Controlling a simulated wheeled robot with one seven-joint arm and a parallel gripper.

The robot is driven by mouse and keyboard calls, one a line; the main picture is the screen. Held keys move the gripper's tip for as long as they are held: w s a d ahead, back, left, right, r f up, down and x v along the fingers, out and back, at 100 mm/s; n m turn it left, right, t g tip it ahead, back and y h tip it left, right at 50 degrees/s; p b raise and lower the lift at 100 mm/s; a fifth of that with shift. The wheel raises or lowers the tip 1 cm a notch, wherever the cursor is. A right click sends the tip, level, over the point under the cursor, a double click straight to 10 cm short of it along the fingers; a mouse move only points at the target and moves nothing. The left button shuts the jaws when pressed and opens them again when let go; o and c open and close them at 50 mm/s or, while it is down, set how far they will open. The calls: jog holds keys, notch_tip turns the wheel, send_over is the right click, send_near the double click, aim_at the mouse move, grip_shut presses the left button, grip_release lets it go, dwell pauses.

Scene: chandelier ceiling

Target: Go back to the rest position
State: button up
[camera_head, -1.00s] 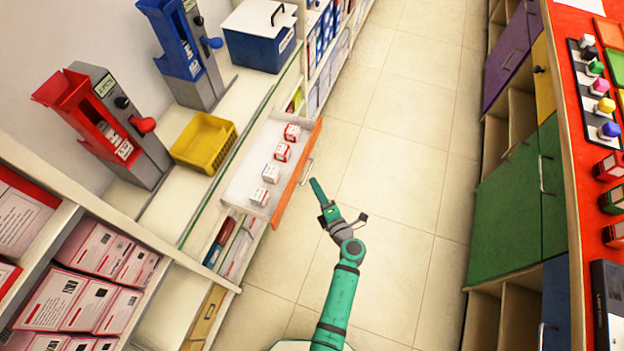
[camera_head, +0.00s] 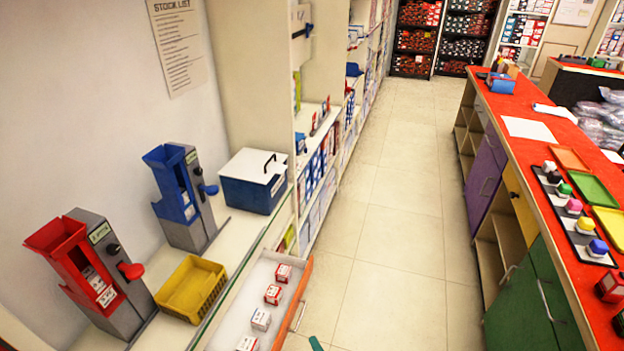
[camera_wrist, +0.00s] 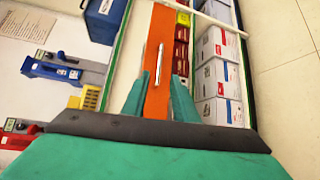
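My gripper (camera_wrist: 155,90) shows in the wrist view with its two green fingers apart and nothing between them. In the head view only a green tip (camera_head: 316,343) shows at the bottom edge, right of the pulled-out drawer. The rest of my arm is out of that view. In the wrist view the drawer's orange front (camera_wrist: 162,30) and its silver handle (camera_wrist: 159,63) lie beyond the fingertips, and the fingers do not appear to hold the handle.
The open drawer (camera_head: 299,290) holds several small red-and-white boxes. Left of it are a yellow basket (camera_head: 192,288), red (camera_head: 75,255) and blue (camera_head: 178,195) dispensers and a blue box (camera_head: 250,192). A red-topped counter (camera_head: 520,160) stands right. The tiled aisle (camera_head: 400,190) is clear.

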jog(key=s+a+r+m+h, duration=0.1)
jog(key=s+r+m+h, duration=0.1)
jog(key=s+r+m, duration=0.4)
jog(key=s+r+m+h, duration=0.2)
jog(key=s+r+m, duration=0.4)
jog(key=s+m, duration=0.4)
jog(key=s+a+r+m+h, duration=0.1)
jog(key=s+r+m+h, duration=0.2)
jog(key=s+r+m, duration=0.4)
jog(key=s+m, duration=0.1)
jog(key=s, duration=0.8)
jog(key=shift+s+a+m, duration=0.3)
jog(key=shift+a+m, duration=0.05)
jog(key=shift+m, duration=0.05)
